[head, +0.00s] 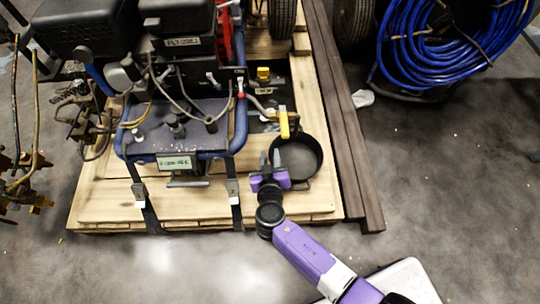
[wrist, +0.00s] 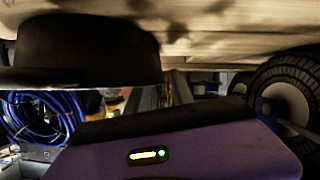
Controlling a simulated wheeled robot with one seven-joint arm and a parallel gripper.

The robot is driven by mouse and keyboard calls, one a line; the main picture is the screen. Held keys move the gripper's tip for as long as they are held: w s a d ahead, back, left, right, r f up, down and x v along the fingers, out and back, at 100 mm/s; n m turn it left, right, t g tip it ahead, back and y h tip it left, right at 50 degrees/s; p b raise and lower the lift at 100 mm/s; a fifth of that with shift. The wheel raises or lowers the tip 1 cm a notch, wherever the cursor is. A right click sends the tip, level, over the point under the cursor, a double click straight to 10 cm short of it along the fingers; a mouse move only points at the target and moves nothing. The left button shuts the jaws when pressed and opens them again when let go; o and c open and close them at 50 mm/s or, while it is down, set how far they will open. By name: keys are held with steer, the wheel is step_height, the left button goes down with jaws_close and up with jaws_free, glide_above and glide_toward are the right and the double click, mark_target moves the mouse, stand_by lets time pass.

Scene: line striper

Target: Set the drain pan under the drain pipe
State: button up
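The drain pan (head: 315,171) is a round black open pan on the front right of the wooden pallet. A pipe with a yellow part (head: 284,122), likely the drain pipe, comes from the machine and ends at the pan's back rim in the head view. I cannot tell whether its mouth is over the opening. My purple gripper (head: 270,159) is at the pan's left front side, its two grey fingers apart near the left wall. I cannot tell whether they touch it. In the wrist view, turned upside down, the black pan (wrist: 80,50) is close, against the pallet boards.
The striper machine (head: 185,130) with its blue frame is strapped to the pallet (head: 110,205) left of the pan. Dark beams (head: 345,150) run along the pallet's right edge. A coil of blue hose (head: 430,60) lies at back right.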

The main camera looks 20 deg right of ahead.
steer(key=shift+r, duration=0.1)
steer(key=shift+s+a+r+p, duration=0.1)
steer(key=shift+s+r+p, duration=0.1)
steer(key=shift+p, duration=0.15)
steer(key=p+v, duration=0.3)
steer(key=v, duration=0.8)
steer(key=shift+s, duration=0.25)
steer(key=shift+a, duration=0.1)
steer(key=s+d+r+n+g+y, duration=0.1)
steer(key=s+d+y, duration=0.15)
steer(key=s, duration=0.65)
steer(key=s+d+n+g+y, duration=0.1)
steer(key=s+d+y, duration=0.15)
steer(key=s, duration=0.65)
steer(key=s+d+r+t, duration=0.2)
steer(key=s+r, duration=0.1)
steer(key=r, duration=0.9)
steer(key=s+d+r+t, duration=0.1)
steer(key=s+r+t, duration=0.1)
steer(key=r, duration=1)
steer(key=shift+s+d+r, duration=0.35)
steer(key=shift+s, duration=0.4)
